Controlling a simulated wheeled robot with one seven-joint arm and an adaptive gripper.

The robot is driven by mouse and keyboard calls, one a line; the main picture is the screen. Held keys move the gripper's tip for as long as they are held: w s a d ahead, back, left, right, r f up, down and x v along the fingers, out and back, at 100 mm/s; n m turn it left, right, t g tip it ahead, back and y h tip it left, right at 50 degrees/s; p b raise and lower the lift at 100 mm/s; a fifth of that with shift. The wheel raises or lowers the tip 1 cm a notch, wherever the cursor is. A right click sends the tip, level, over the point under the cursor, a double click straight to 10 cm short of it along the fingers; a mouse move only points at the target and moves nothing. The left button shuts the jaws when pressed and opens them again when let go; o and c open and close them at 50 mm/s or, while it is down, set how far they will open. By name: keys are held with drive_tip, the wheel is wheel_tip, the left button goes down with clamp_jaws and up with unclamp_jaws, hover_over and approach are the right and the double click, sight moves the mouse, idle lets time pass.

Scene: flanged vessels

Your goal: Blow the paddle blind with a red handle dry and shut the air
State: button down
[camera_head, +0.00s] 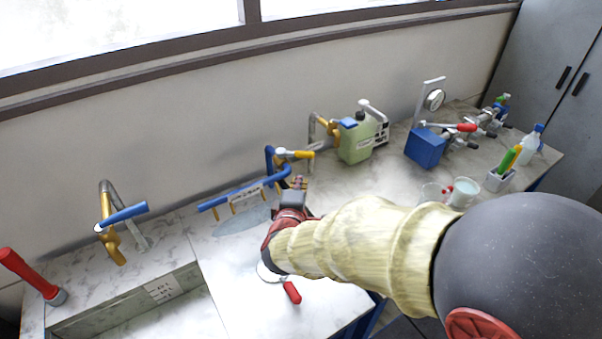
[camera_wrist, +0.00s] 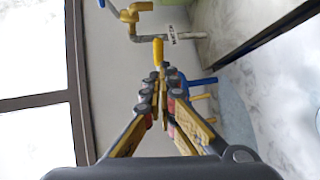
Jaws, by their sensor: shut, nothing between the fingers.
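The paddle blind with a red handle (camera_head: 292,292) lies at the bench's front edge in the head view. Its pale round disc (camera_head: 266,273) is partly hidden by my arm. A valve with a yellow handle (camera_head: 303,154) sits on blue tubing at the back of the bench. My gripper (camera_head: 298,183) is just in front of this valve, its body partly hidden by my wrist. In the wrist view my fingers (camera_wrist: 162,72) are together and empty, and a yellow handle (camera_wrist: 158,50) shows just beyond the fingertips. Whether they touch it I cannot tell.
A blue rack with yellow pegs (camera_head: 240,195) stands left of my gripper. A sink with a blue-handled tap (camera_head: 122,215) is further left. A green jug (camera_head: 355,142), a blue box (camera_head: 424,148) and beakers (camera_head: 463,192) stand on the right.

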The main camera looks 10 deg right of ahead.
sight(305, 157)
drive_tip(key=b+x, duration=0.5)
drive_tip(key=x, duration=0.8)
drive_tip(key=shift+w+f, duration=0.1)
drive_tip(key=shift+w, duration=0.05)
drive_tip(key=shift+w, duration=0.1)
drive_tip(key=shift+w+d+y, duration=0.1)
drive_tip(key=shift+d+y, duration=0.1)
drive_tip(key=shift+y, duration=0.1)
drive_tip(key=shift+n, duration=0.3)
